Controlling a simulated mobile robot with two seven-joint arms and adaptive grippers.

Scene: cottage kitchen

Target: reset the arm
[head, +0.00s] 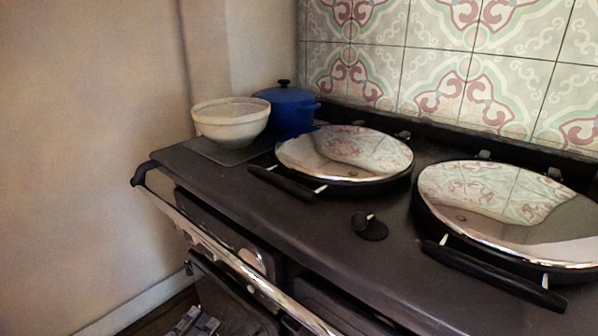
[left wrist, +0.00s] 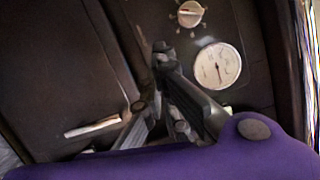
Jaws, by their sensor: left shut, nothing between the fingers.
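My left gripper (head: 194,312) shows small and partly cut off at the bottom edge of the head view, low in front of the dark range cooker (head: 310,235). In the left wrist view the same gripper (left wrist: 162,55) has its fingers together with nothing between them. It points at the cooker's dark front, beside a round white gauge (left wrist: 217,66) and a knob (left wrist: 191,13). I cannot tell how far the fingertips are from the front. My right gripper is not in view.
A chrome rail (head: 225,258) runs along the cooker's front edge. On top are two domed chrome lids (head: 345,152) (head: 505,205) with black handles, a cream bowl (head: 230,128) and a blue pot (head: 290,110). A plain wall (head: 90,150) stands to the left.

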